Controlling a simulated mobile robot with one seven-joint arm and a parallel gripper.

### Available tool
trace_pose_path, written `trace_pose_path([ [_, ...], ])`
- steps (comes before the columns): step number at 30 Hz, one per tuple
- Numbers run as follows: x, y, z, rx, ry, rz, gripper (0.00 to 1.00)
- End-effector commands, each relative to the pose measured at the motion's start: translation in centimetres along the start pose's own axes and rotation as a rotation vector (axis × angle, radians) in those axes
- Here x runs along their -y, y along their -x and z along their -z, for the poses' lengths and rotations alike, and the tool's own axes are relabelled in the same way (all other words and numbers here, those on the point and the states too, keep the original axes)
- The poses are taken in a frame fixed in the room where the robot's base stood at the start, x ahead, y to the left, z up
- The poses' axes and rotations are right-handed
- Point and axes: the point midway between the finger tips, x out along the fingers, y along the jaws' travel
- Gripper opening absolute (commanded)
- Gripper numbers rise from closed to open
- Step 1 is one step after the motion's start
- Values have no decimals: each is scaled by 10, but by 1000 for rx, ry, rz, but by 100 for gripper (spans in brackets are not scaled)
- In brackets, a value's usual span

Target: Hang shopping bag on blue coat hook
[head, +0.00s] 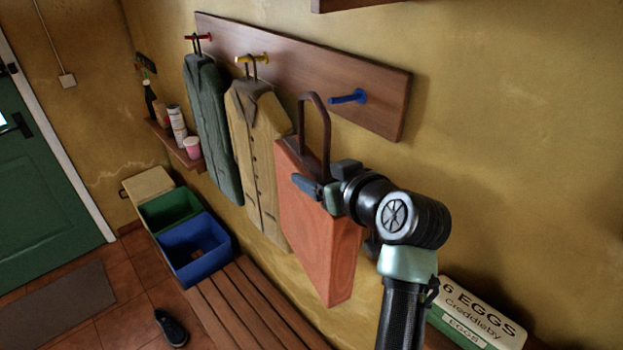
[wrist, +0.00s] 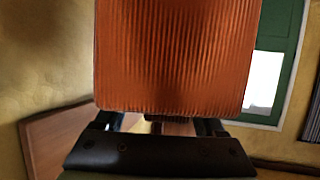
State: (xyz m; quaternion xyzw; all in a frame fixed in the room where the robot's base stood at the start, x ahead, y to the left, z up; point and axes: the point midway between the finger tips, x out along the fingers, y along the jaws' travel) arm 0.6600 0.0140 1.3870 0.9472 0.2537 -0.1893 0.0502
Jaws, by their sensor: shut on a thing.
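The shopping bag (head: 318,240) is orange-red with a dark brown loop handle (head: 314,103). It hangs upright in my gripper (head: 325,192), which is shut on its upper part; the exact grip point is partly hidden. The blue coat hook (head: 347,97) is a peg on a wooden wall board (head: 290,65). In the head view the handle's top is left of the blue hook, at about its height; whether the loop is around the hook I cannot tell, but it appears apart. In the wrist view the bag (wrist: 175,55) fills the upper middle, above my gripper (wrist: 160,125).
A green coat (head: 212,125) hangs on the red hook (head: 198,37) and a tan coat (head: 258,150) on the yellow hook (head: 252,59), close left of the bag. A slatted bench (head: 245,305) and an egg box (head: 470,315) are below. The wall right of the board is clear.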

Motion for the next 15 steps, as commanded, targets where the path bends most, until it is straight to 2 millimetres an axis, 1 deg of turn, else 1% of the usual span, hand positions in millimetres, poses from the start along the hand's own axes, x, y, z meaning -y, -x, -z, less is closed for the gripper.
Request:
trace_pose_path([
  [15,-31,-8,2,-4,1,-2,0],
])
